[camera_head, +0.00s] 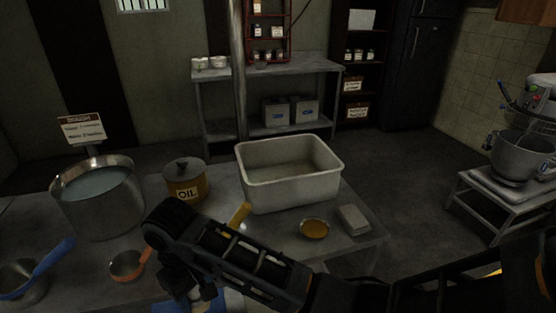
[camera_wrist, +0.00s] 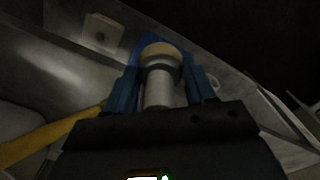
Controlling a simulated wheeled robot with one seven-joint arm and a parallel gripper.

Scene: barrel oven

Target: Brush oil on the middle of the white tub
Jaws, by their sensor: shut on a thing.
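The white tub (camera_head: 290,185) stands open on the table, right of centre in the head view; its inside looks empty. The yellow pot labelled OIL (camera_head: 186,185) has its lid on, left of the tub. A small bowl of yellow-brown liquid (camera_head: 314,230) sits in front of the tub. My gripper (camera_head: 185,285) is at the table's front, left of and nearer than the tub. In the wrist view its blue fingers (camera_wrist: 162,85) are shut on a pale cylindrical tool with a tan end (camera_wrist: 160,75), apparently a brush. Its far end is hidden.
A pot of pale liquid (camera_head: 98,195), an orange pan (camera_head: 128,265) and a blue-handled pan (camera_head: 25,280) stand at left. A yellow handle (camera_head: 240,213) lies near my arm. A grey block (camera_head: 353,219) is by the table's right edge. A mixer stands at far right.

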